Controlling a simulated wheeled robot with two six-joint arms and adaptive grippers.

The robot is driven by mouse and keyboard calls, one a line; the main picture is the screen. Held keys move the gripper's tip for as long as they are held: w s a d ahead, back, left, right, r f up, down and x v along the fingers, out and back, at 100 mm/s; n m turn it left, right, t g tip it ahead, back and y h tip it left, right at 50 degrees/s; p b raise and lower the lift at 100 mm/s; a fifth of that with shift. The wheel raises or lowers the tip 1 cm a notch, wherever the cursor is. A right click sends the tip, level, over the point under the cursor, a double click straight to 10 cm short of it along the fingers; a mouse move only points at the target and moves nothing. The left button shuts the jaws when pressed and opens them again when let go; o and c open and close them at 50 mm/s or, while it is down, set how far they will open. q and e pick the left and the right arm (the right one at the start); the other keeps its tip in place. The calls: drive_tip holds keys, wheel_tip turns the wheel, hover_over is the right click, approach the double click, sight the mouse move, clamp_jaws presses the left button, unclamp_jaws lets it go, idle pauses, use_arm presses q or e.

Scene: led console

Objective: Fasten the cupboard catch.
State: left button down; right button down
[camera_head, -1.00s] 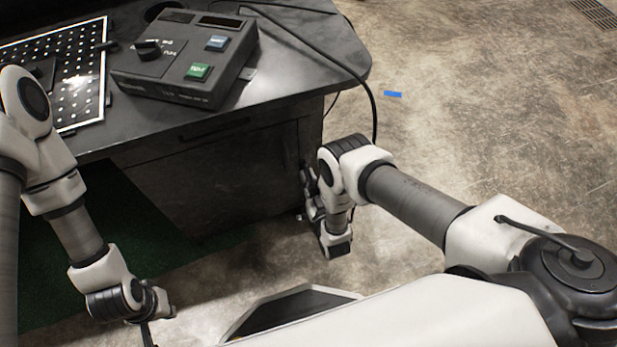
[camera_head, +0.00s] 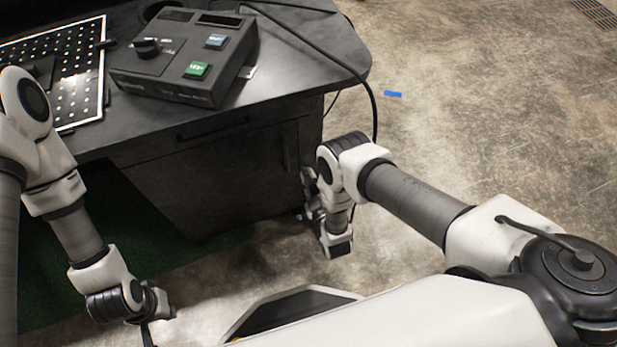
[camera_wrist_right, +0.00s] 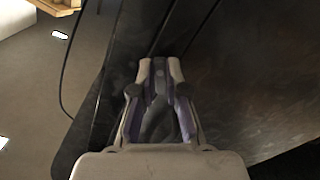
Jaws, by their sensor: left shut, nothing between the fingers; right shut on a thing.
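The dark cupboard (camera_head: 215,180) stands under the desk, its front facing me and looking closed. My right gripper (camera_head: 310,203) is low at the right edge of the cupboard front. In the right wrist view my right gripper (camera_wrist_right: 160,66) is shut on a small dark part against the dark panel, apparently the cupboard catch (camera_wrist_right: 160,78). The fingers hide most of that part, so I cannot tell its position. My left gripper (camera_head: 148,334) is shut and empty, partly cut off at the bottom edge, away from the cupboard.
On the desk (camera_head: 300,75) sit a console (camera_head: 185,60) with a knob, a green and a blue button, and a perforated panel (camera_head: 60,65). A black cable (camera_head: 372,110) hangs over the desk's right end. The concrete floor at the right is mostly clear.

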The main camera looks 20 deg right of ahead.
sight(305, 149)
drive_tip(key=n+b, duration=0.1)
drive_tip(key=n, duration=1.1)
drive_tip(key=shift+b, duration=0.3)
drive_tip(key=shift+r+n, duration=0.1)
drive_tip(key=shift+n, duration=0.2)
drive_tip(key=c, duration=1.2)
unclamp_jaws()
wheel_tip(305, 149, up, 10)
